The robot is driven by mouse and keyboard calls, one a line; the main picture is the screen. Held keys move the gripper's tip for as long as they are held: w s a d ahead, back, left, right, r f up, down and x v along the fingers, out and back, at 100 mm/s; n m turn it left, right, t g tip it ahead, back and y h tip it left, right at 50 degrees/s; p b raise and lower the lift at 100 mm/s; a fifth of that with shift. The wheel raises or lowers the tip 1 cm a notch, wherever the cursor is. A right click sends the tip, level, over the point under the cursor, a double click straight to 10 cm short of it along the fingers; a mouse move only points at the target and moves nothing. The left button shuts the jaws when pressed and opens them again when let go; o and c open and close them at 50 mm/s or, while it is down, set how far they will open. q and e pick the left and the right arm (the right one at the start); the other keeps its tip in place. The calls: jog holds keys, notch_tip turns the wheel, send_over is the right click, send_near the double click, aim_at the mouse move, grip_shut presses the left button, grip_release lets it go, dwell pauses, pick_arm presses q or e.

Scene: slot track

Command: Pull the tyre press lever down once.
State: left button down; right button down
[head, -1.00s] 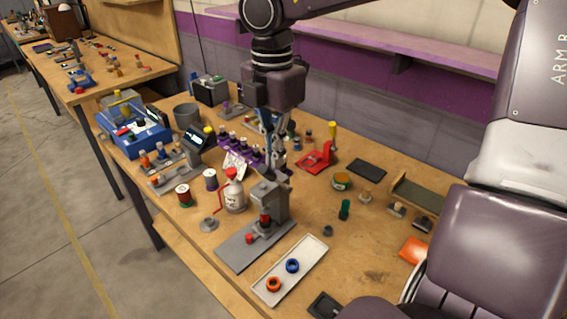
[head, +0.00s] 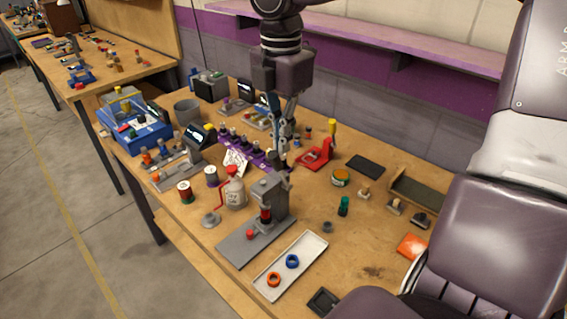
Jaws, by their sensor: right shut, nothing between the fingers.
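The tyre press (head: 270,191) is a grey upright block with a red part in its front, standing on a flat grey base plate (head: 234,247) near the table's front edge. A small red knob (head: 250,234) sits low at its front. A short grey piece shows at the press's top, just below my fingers; I cannot tell whether it is the lever. My right gripper (head: 279,160) points down above and behind the press top. It is shut and holds nothing. Whether its tips touch the press is unclear. My left gripper is out of view.
A white tray (head: 306,248) with a blue ring (head: 292,261) and an orange ring (head: 273,279) lies right of the press. A red stand (head: 315,154) is behind right.

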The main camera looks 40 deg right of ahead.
notch_tip(320, 180, up, 8)
jog(key=d+p, duration=0.3)
jog(key=p, duration=0.2)
jog(key=shift+p, duration=0.3)
dwell(0.4)
jog(key=shift+w, duration=0.15)
